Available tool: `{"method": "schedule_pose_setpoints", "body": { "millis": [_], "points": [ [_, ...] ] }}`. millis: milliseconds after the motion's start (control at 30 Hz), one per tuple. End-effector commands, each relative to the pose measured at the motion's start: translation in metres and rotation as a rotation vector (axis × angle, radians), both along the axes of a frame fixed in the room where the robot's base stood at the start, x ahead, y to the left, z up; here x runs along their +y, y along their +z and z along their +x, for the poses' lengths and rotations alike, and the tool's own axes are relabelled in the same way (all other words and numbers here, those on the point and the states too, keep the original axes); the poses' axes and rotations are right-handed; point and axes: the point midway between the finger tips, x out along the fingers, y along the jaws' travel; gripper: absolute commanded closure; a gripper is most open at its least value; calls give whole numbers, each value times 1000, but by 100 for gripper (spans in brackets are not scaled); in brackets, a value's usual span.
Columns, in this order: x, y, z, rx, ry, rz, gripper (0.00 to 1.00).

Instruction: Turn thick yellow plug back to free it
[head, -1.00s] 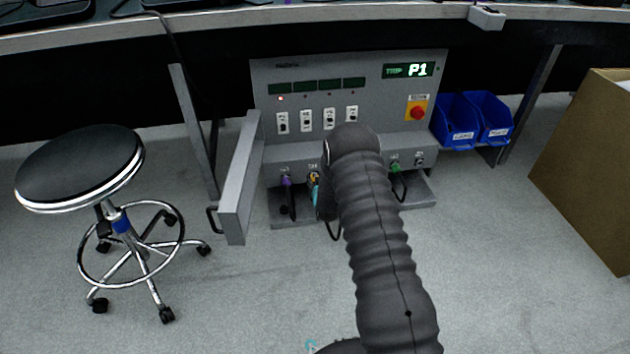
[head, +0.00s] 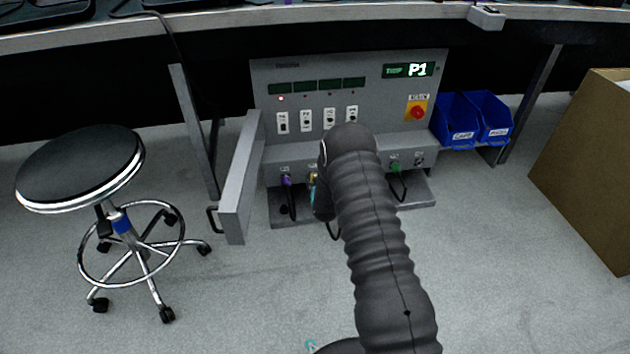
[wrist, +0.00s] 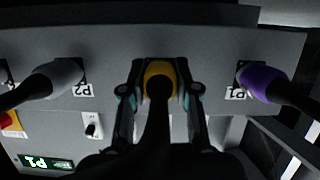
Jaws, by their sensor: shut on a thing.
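The thick yellow plug (wrist: 159,72) sits at the panel in the middle of the wrist view, with its dark cable running toward the camera. My gripper (wrist: 160,88) is shut on it, one dark finger on each side. In the head view only a sliver of the yellow plug (head: 312,178) shows, beside my arm, which covers most of it and my gripper. The panel socket behind the plug is hidden, so I cannot tell how the plug sits in it.
A purple plug (wrist: 262,82) is to the right and a grey plug (wrist: 56,78) to the left in the wrist view. A green plug (head: 395,168), the open panel door (head: 240,180), blue bins (head: 457,120), a stool (head: 80,165) and a cardboard box (head: 590,160) stand around.

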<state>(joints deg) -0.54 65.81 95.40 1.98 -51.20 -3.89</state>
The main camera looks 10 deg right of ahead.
Motion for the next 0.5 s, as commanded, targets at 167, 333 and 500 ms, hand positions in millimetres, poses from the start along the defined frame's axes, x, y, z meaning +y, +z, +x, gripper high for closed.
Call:
{"method": "schedule_pose_setpoints", "body": {
  "millis": [167, 333, 500],
  "points": [
    [0, 2, 1, -4, 0, 0, 100],
    [0, 1, 1, -2, 0, 0, 40],
    [0, 1, 0, -1, 0, 0, 40]
  ]
}}
